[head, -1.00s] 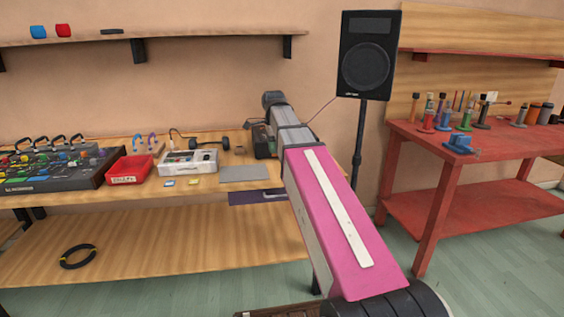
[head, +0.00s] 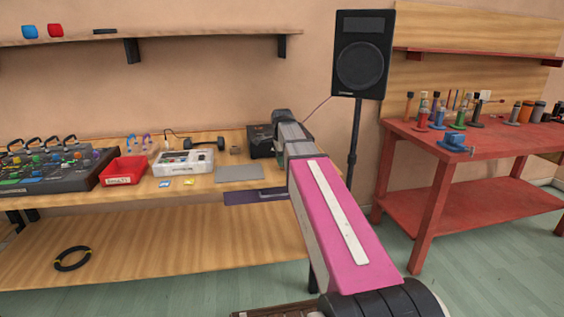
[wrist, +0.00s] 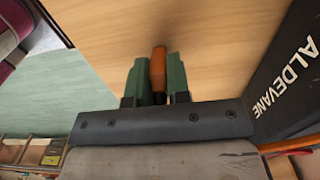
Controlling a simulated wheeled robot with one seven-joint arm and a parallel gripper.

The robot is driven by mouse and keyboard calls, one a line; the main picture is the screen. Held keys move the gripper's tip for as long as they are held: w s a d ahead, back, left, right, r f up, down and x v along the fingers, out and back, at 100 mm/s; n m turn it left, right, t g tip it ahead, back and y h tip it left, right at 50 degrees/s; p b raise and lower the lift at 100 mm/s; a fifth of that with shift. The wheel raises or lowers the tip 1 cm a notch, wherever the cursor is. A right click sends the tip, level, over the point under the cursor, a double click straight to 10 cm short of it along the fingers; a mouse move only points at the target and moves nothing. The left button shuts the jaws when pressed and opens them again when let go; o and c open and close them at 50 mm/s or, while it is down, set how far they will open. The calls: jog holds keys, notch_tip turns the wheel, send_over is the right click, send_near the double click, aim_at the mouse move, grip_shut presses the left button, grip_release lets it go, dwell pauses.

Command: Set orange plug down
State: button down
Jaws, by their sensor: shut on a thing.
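The orange plug (wrist: 158,70) shows in the wrist view between the two green fingers of my gripper (wrist: 158,78). The fingers are shut on it, and its rounded orange end points away from the wrist. The wooden bench top (wrist: 205,35) lies beyond the fingertips. I cannot tell whether the plug touches the wood. In the head view my arm hides the gripper and the plug at the bench's right end.
A black box lettered ALDEVANE (wrist: 285,75) stands close right of my gripper; a dark box (head: 261,141) shows beside my arm. A grey mat (head: 239,173), white device (head: 184,162) and red bin (head: 123,171) lie left. A speaker (head: 362,55) stands behind.

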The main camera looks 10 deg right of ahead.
jog(key=c, duration=1.1)
grip_release()
jog(key=shift+f, duration=0.15)
notch_tip(320, 180, up, 12)
jog(key=shift+r, duration=0.2)
